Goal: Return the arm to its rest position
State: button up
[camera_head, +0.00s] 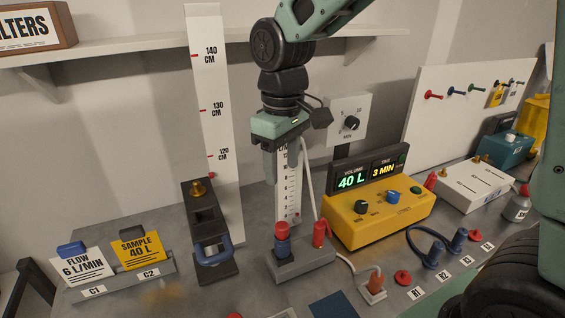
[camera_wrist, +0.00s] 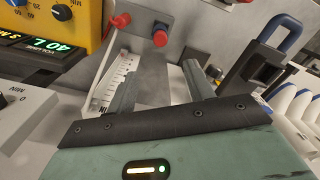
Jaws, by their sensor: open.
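My gripper (camera_head: 282,160) hangs from my green and black arm above the bench, fingers pointing down, in front of the white ruled scale (camera_head: 287,190). It is open and nothing shows between its fingers. In the wrist view the two grey fingers of my gripper (camera_wrist: 160,90) are apart. A grey block (camera_head: 303,262) with a red-topped blue plug (camera_head: 283,240) and a red plug (camera_head: 320,234) stands on the bench below my gripper. The red plug top (camera_wrist: 160,38) also shows beyond the fingers in the wrist view.
A yellow unit (camera_head: 375,220) reading 40 L and 3 MIN stands to the right. A tall height scale (camera_head: 212,110) and a dark stand with a blue loop (camera_head: 211,250) are to the left. A card holder (camera_head: 120,280) is front left. A shelf (camera_head: 120,45) runs behind.

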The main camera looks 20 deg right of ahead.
jog(key=shift+r, duration=0.35)
jog(key=s+a+f+n+b, duration=0.1)
jog(key=s+a+f, duration=0.2)
jog(key=s, duration=0.7)
jog(key=s+a+f+b, duration=0.2)
jog(key=s+f, duration=0.3)
jog(key=s, duration=0.5)
jog(key=shift+a+f+n+y, duration=0.3)
jog(key=shift+a+n, duration=0.1)
jog(key=shift+a, duration=0.25)
